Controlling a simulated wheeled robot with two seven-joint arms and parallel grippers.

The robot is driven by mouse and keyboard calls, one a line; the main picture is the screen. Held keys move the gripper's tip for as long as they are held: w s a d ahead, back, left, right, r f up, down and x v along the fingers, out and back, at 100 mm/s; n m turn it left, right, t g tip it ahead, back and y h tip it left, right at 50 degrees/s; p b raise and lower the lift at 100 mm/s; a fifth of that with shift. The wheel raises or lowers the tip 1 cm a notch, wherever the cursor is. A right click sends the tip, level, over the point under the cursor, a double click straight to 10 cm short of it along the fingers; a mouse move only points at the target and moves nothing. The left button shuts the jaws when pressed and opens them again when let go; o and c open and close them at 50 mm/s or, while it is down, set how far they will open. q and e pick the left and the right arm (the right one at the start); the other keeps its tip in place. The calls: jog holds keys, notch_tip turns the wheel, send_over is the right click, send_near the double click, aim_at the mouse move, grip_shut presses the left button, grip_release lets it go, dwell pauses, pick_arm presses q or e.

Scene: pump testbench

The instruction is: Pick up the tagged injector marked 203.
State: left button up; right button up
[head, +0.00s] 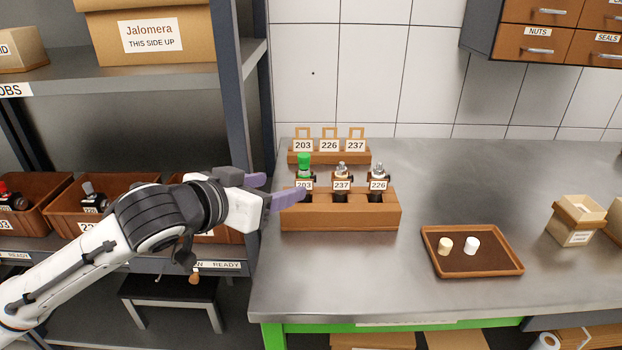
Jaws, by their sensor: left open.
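The injector tagged 203 (304,162) has a green top and stands upright in the left slot of a brown wooden rack (340,217) on the metal bench. Injectors tagged 237 (341,171) and 226 (378,172), with grey tops, stand in the middle and right slots. My left gripper (284,186) has purple fingers spread apart and empty. It is just left of injector 203, and its nearer fingertip overlaps the rack's left end in the picture. I cannot tell whether it touches. The lower part of injector 203 is hidden in the rack. My right gripper is not in view.
Behind the rack stands a wooden holder (330,158) with tags 203, 226 and 237. A brown tray (495,268) with two small pale cylinders lies to the right, and an open carton (577,220) beyond it. A shelf post (238,100) rises behind my left arm. The bench front is clear.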

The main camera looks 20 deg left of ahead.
aim_at(299, 181)
pick_arm(q)
jog(key=x, duration=0.8)
jog(key=shift+w+d+f, duration=0.15)
jog(key=shift+w+d, duration=0.05)
jog(key=shift+w, duration=0.1)
jog(key=shift+c, duration=0.3)
jog(key=c, duration=1.3)
